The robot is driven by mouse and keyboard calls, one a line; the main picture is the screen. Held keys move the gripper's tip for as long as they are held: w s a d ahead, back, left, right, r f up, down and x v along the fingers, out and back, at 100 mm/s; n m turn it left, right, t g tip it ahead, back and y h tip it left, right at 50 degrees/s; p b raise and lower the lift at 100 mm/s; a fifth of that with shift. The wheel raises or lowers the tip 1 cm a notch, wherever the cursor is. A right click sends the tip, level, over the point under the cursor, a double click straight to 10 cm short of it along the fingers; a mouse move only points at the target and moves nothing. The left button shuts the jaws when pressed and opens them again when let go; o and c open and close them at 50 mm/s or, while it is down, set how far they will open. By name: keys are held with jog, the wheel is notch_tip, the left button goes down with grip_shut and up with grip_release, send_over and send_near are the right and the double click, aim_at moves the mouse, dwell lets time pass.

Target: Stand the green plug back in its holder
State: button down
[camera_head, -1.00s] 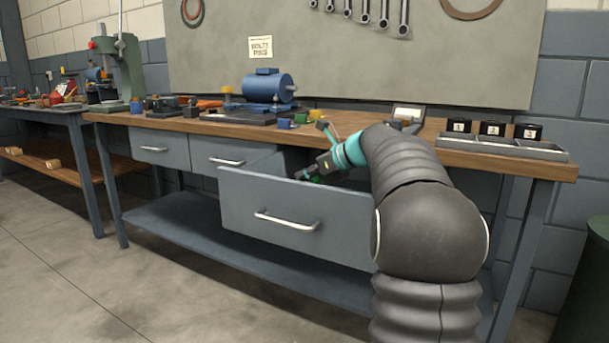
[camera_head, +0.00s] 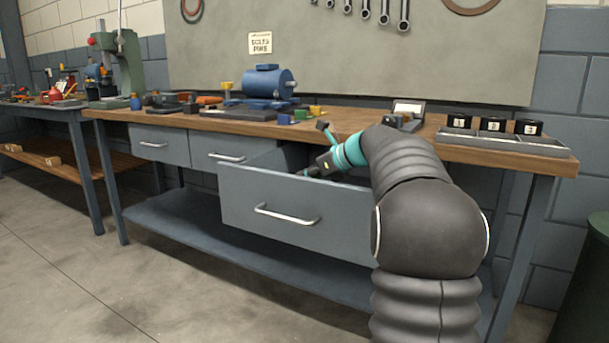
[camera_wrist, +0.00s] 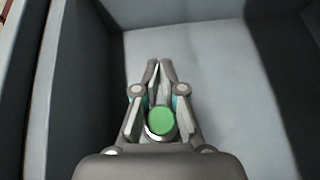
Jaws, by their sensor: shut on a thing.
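The green plug (camera_wrist: 162,121) shows in the wrist view as a round green face with a pale rim, between the fingers of my gripper (camera_wrist: 158,66). My gripper is shut on it, with the fingertips close together beyond it. In the head view my gripper (camera_head: 308,172) is down in the open drawer (camera_head: 270,200), behind its front panel, so the fingers and plug are mostly hidden. In the wrist view the drawer floor (camera_wrist: 215,65) around the gripper is bare. I cannot make out the plug's holder in either view.
The drawer walls (camera_wrist: 75,85) stand close on the left in the wrist view. On the workbench (camera_head: 360,124) are small coloured pieces (camera_head: 300,115), a blue motor (camera_head: 268,83) and a grey tray (camera_head: 500,140) with black boxes. A closed drawer (camera_head: 228,155) is at left.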

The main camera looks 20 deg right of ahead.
jog(key=shift+f+b, duration=0.3)
jog(key=shift+f, duration=0.6)
dwell(0.5)
jog(key=c, duration=1.2)
grip_release()
jog(key=shift+r, duration=0.1)
notch_tip(320, 180, up, 8)
jog(key=p, duration=0.9)
jog(key=shift+s, duration=0.1)
